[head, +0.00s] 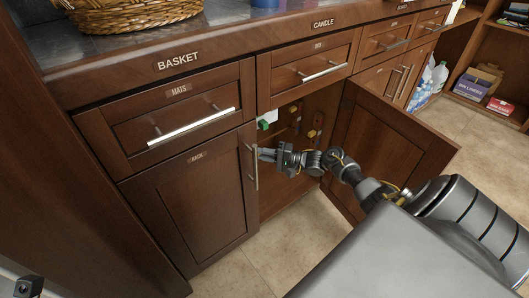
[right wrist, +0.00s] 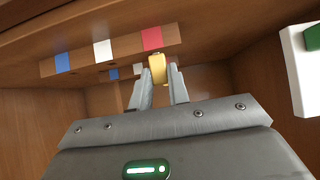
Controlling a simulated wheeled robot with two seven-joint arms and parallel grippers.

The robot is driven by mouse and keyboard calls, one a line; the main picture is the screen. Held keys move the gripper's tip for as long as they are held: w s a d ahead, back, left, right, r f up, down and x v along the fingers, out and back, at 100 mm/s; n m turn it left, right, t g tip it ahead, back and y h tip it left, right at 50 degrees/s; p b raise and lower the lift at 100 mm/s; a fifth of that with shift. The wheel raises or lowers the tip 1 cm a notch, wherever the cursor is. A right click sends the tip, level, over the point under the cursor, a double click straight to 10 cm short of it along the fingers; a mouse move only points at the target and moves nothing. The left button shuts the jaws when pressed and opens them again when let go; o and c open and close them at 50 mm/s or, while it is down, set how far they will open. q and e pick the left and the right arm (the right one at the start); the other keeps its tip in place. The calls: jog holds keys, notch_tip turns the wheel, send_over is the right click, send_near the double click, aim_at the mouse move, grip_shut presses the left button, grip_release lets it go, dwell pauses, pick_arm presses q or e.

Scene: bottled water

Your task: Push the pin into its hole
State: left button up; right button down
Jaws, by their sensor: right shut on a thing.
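My right gripper (head: 266,155) reaches into the open cabinet below the CANDLE label. In the right wrist view its two fingers (right wrist: 160,88) are shut on a yellow, brass-coloured pin (right wrist: 157,69). The pin stands up between the fingertips, close under a wooden strip (right wrist: 125,47) with blue, white and red marks. The pin's top is near the red mark (right wrist: 152,39); I cannot tell whether it touches the strip. Small dark spots, possibly holes, show along the strip's underside. In the head view the pin is too small to make out. My left gripper's jaws do not show.
A white and green box (right wrist: 300,70) is on the cabinet's right in the wrist view; it also shows in the head view (head: 267,119). The open door (head: 385,150) stands right of my arm. A closed door (head: 190,205) with a bar handle is left.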

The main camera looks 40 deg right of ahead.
jog(key=c, duration=1.3)
grip_release()
jog(key=shift+o, duration=0.2)
jog(key=p+v, duration=0.2)
jog(key=v, duration=0.8)
jog(key=shift+s+d, duration=0.25)
jog(key=shift+s, duration=0.05)
